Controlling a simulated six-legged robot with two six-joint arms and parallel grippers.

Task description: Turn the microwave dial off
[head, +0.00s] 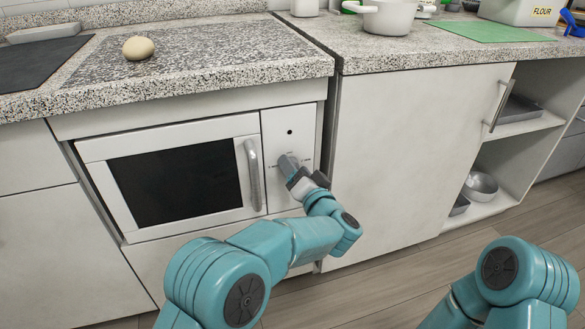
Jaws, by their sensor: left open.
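The white built-in microwave (95,152) sits under the left counter, with a dark window, a vertical handle (253,174) and a control panel (289,118) on its right. My left gripper (289,166) is open in front of the lower panel, right of the handle, where dial markings show. Its fingers cover most or all of the dial, so I cannot tell the dial's setting or whether the fingers touch it. My right arm shows at the bottom right, and its gripper is outside the view.
A pale round object (138,48) lies on the left counter. A white pot (387,17), a green mat (490,32) and a flour container (522,10) stand on the right counter. A closed cabinet door (420,150) is right of the microwave. Open shelves hold a metal bowl (480,186).

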